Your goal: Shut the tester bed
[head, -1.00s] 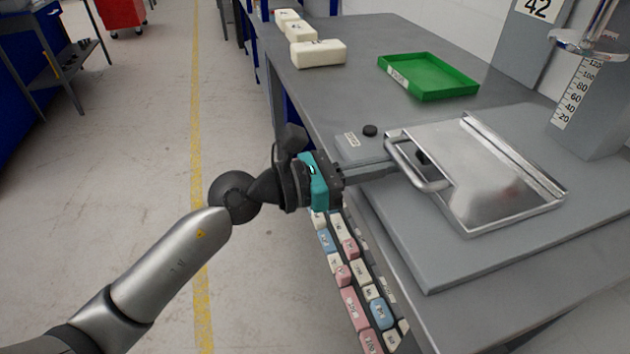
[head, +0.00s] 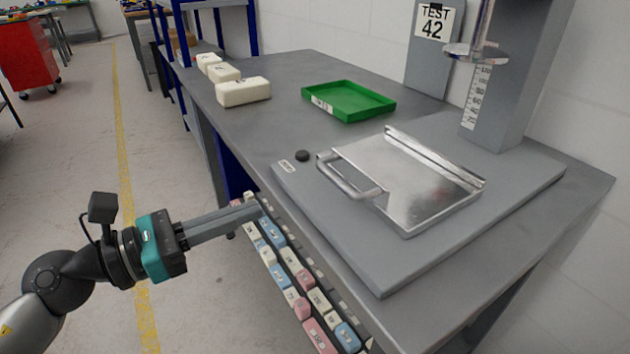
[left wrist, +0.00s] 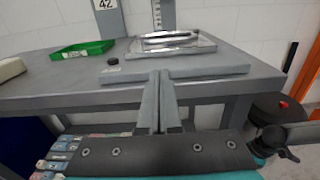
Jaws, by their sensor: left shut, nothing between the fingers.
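The tester bed (head: 425,205) is a shiny metal plate with a bar handle (head: 352,182) on its left side. It lies on the grey tester base (head: 350,245) on the bench, out in front of the tester column (head: 520,75). In the left wrist view the bed (left wrist: 170,46) sits ahead and above the fingers. My left gripper (head: 258,207) is shut and empty, off the bench's near left edge and apart from the handle. It also shows at the bottom of the left wrist view (left wrist: 160,85). My right gripper is in neither view.
A green tray (head: 348,101) stands behind the bed. Several white foam blocks (head: 243,92) lie at the back left of the bench. A black knob (head: 302,155) is on the base near the handle. The floor at left is open.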

